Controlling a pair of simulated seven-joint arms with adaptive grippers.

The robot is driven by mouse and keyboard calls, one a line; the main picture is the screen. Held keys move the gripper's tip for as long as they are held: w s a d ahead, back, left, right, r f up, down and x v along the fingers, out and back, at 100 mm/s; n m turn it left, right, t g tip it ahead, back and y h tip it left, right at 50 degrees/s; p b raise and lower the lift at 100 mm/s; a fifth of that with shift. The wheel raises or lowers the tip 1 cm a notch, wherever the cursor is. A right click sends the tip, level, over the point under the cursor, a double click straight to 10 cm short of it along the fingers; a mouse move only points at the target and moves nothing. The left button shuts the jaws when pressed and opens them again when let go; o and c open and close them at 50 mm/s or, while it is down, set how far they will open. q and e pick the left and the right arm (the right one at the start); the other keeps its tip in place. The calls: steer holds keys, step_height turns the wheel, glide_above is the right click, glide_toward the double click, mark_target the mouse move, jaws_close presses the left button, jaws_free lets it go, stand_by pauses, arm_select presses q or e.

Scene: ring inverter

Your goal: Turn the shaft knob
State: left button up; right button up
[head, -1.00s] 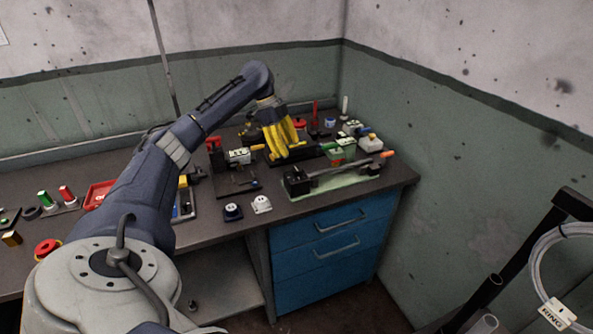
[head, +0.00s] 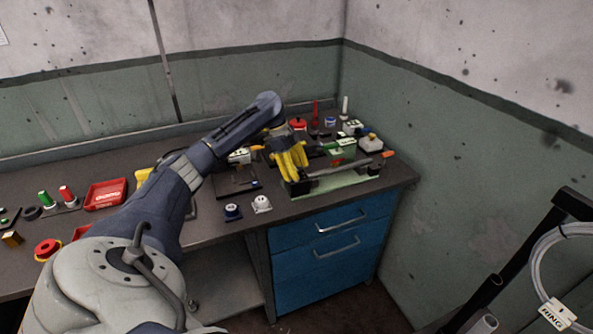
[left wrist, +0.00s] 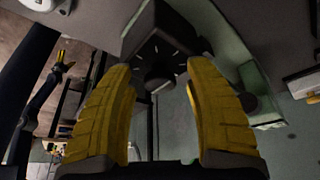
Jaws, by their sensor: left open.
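The shaft device has a pale green base (head: 350,181), a long grey shaft (head: 345,165) and an orange end (head: 388,154); it lies near the bench's front right. My left gripper (head: 293,177), with yellow fingers, points down at the device's left end. In the left wrist view, a dark round knob (left wrist: 158,77) sits on a dark block face with pale tick marks around it. My open left gripper (left wrist: 158,70) has one finger on each side of it, with gaps showing. The knob is hidden in the head view.
A dark gripper with yellow fingers, apparently my right (left wrist: 62,62), shows small in the left wrist view. Blue (head: 232,212) and white (head: 262,204) knobbed pieces stand in front. A red tray (head: 106,194) lies left.

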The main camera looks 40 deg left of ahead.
arm_select(q)
steer(key=shift+c, duration=0.3)
jaws_close()
steer(key=shift+n, duration=0.4)
steer(key=n+t+y, duration=0.1)
steer(key=n, duration=0.2)
steer(key=shift+n+t, duration=0.3)
steer(key=shift+n, duration=0.1)
steer(key=shift+d+n+t+y, duration=0.1)
steer(key=shift+n+t+y, duration=0.45)
steer(key=shift+n, duration=1.35)
steer(key=shift+r, duration=0.1)
